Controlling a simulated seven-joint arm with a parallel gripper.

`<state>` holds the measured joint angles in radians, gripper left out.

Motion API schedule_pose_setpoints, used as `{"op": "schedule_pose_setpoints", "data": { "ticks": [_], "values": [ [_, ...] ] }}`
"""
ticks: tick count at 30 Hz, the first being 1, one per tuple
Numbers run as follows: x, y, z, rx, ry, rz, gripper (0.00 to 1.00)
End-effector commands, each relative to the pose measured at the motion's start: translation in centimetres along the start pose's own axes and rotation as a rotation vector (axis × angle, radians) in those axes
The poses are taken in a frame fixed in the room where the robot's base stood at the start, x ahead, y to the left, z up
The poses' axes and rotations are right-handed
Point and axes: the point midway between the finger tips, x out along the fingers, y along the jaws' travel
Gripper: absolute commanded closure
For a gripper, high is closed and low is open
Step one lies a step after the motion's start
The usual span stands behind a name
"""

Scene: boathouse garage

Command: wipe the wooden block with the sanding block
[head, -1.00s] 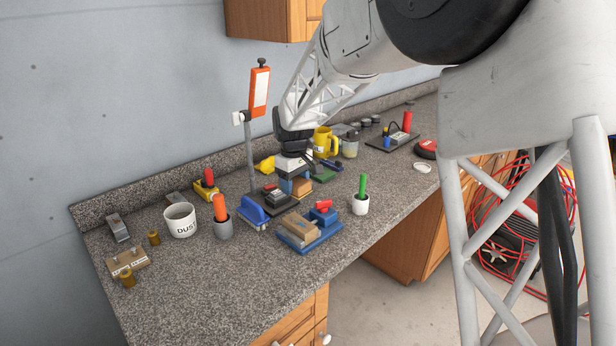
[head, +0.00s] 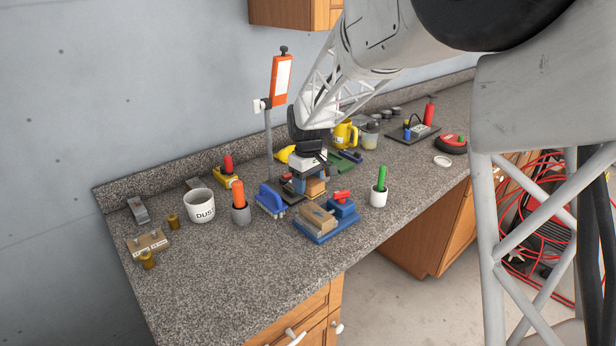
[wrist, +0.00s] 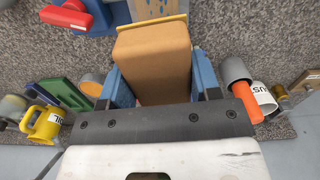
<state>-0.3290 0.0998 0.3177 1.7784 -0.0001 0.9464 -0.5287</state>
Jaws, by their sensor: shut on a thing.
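My gripper (wrist: 160,78) is shut on the sanding block, a tan-brown block (wrist: 152,62) between two blue fingers; it also shows in the head view (head: 316,187). A thin yellow strip lies along its far edge. The wooden block (head: 318,217) is light tan and sits on a blue fixture (head: 322,236) with a red handle (head: 342,195). In the wrist view, a pale surface with blue marks (wrist: 157,8) lies just beyond the sanding block. The sanding block appears just behind the wooden block in the head view; I cannot tell whether they touch.
An orange-handled item in a grey cup (head: 240,207) and a white mug (head: 200,204) stand further left. An orange lamp stand (head: 281,80) rises behind.

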Motion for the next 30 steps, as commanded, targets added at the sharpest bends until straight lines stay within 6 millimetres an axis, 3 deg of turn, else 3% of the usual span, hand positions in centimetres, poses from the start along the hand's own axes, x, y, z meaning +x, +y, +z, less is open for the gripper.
{"op": "schedule_pose_setpoints", "data": {
  "ticks": [17,30],
  "values": [
    [5.8,0.0,0.0,0.0,-0.002,-0.001,0.62],
    [5.9,-0.2,4.0,0.001,0.0,0.0,0.62]
  ]
}}
